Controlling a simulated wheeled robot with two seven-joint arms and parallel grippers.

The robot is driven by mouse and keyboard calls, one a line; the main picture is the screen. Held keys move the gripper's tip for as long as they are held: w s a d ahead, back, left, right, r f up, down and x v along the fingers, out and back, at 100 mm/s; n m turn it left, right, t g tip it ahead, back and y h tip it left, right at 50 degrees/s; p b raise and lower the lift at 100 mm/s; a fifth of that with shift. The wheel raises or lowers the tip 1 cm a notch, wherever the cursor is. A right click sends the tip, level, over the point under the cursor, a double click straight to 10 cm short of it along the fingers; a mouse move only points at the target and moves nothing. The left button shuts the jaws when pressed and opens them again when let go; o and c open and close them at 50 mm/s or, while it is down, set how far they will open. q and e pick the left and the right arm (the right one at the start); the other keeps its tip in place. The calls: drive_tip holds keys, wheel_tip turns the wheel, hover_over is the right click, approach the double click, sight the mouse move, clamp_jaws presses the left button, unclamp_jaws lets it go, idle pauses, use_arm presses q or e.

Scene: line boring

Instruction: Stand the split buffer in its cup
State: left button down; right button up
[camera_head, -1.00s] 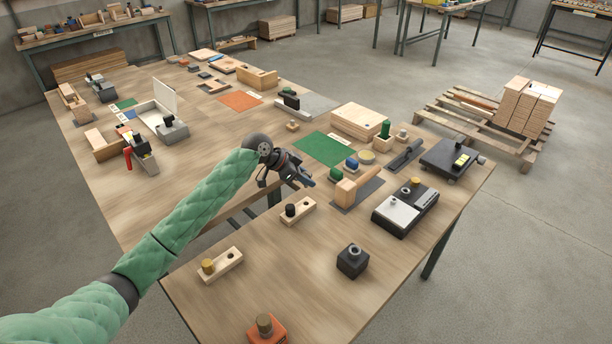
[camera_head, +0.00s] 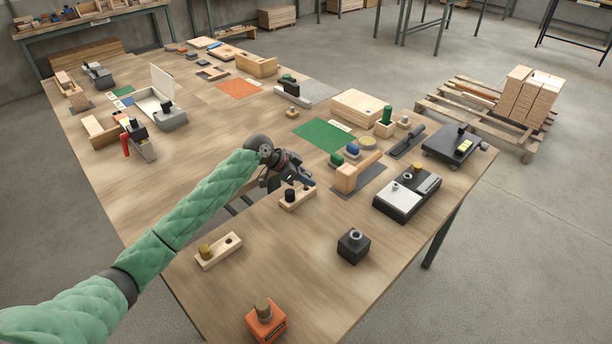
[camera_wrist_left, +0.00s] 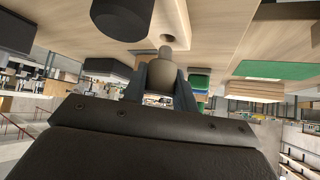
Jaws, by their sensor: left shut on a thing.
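My left gripper (camera_head: 303,181) is low over the table (camera_head: 235,290), at a pale wooden block (camera_head: 297,202) with a black round peg (camera_head: 290,194). In the left wrist view its fingers (camera_wrist_left: 162,82) are shut on a tan, rounded piece (camera_wrist_left: 165,67) with a narrow grey tip, probably the split buffer. The black peg (camera_wrist_left: 122,15) stands beside it there. A round hole (camera_wrist_left: 169,38) in pale wood lies just beyond the tip; the tip looks apart from it. I cannot tell for sure which holder is the cup. My right gripper is not in view.
A black cube (camera_head: 353,245) and an orange block (camera_head: 265,318) stand in front. A black-and-white device (camera_head: 408,195) is to the right. Bare table lies between them.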

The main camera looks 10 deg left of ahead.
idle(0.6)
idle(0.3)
use_arm(q)
drive_tip(key=shift+f, duration=0.15)
drive_tip(key=shift+f+b, duration=0.6)
drive_tip(key=shift+f, duration=0.5)
drive_tip(key=c, duration=1)
unclamp_jaws()
drive_tip(key=shift+s, duration=0.1)
drive_tip(key=shift+c, duration=0.2)
drive_tip(key=shift+a+r, duration=0.1)
